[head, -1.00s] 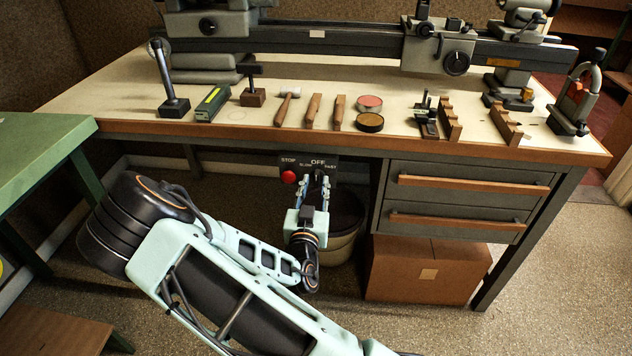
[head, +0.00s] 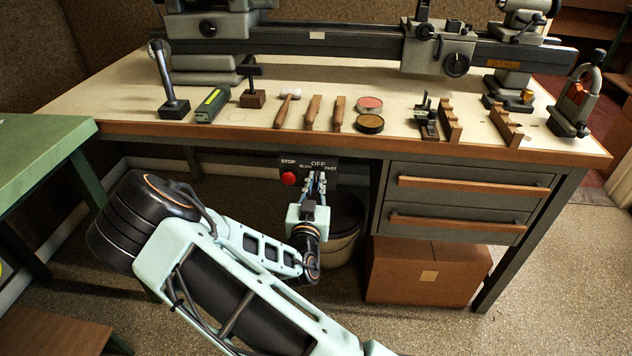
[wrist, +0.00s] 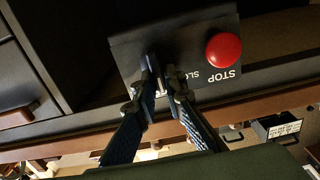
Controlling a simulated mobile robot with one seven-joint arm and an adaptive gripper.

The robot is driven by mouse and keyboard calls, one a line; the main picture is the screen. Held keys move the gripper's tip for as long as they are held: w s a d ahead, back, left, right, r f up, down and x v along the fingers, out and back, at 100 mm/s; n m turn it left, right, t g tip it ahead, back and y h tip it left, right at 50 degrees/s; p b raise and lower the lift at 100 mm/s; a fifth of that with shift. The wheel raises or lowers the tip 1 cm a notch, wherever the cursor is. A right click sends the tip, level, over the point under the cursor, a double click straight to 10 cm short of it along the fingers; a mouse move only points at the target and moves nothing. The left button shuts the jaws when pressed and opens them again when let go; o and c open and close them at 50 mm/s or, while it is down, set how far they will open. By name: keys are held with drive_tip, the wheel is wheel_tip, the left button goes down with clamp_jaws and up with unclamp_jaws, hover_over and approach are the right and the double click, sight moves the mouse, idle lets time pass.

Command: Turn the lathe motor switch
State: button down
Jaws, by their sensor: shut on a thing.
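The black switch panel (head: 331,162) hangs under the front edge of the bench. It is lettered STOP, SLOW, OFF and FAST and also shows in the wrist view (wrist: 190,45). The red stop button (head: 288,178) sits at its left; in the wrist view the button (wrist: 223,50) is at the upper right, clear of my fingers. My gripper (head: 317,178) is at the panel, below the OFF mark. Its fingertips, also in the wrist view (wrist: 163,72), are shut on the motor switch. The fingers hide most of the switch, so its pointing direction cannot be told.
Two drawers (head: 470,190) with wooden handles stand right of the panel. A bin (head: 343,235) and a cardboard box (head: 428,272) are below. Hand tools and the lathe (head: 340,45) are on the bench top (head: 115,100). A green table (head: 40,145) stands at left.

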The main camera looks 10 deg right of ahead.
drive_tip(key=m+b, duration=0.7)
drive_tip(key=shift+s+d+f+m+b, duration=0.15)
drive_tip(key=shift+d+f+m+b, duration=0.15)
drive_tip(key=shift+d, duration=0.1)
idle(0.4)
drive_tip(key=c, duration=2)
unclamp_jaws()
drive_tip(key=shift+r, duration=0.1)
drive_tip(key=v, duration=0.7)
drive_tip(key=shift+s, duration=0.25)
